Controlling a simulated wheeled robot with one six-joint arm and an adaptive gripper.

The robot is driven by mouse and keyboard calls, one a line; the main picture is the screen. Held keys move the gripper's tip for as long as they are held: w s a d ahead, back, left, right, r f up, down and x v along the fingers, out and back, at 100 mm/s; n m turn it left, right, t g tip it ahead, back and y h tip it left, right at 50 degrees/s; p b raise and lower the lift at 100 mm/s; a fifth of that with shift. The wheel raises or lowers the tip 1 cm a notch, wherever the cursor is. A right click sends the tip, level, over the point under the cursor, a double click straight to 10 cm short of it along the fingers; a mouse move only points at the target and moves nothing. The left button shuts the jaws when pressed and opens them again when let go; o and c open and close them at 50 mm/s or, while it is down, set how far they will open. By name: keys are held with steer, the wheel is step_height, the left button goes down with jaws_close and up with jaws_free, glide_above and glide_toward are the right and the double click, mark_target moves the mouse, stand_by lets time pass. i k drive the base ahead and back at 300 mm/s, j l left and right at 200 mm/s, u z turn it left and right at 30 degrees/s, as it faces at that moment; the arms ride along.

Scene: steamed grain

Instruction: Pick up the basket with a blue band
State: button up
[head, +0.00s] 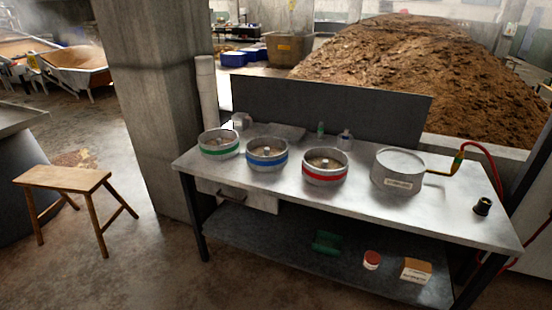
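My gripper does not show in the head view.
A large round metal pot (398,173) with a label stands further right, near a red hose (484,150). A black cup (482,206) sits at the right end. A concrete pillar (150,110) rises behind left. A wooden stool (65,180) stands left; floor between is clear.

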mark_target(263, 154)
steer(key=i+j+z, duration=0.35)
steer(key=i, duration=0.15)
steer(key=i+j+z, duration=0.4)
steer(key=i+j, duration=0.05)
steer(key=i, duration=0.05)
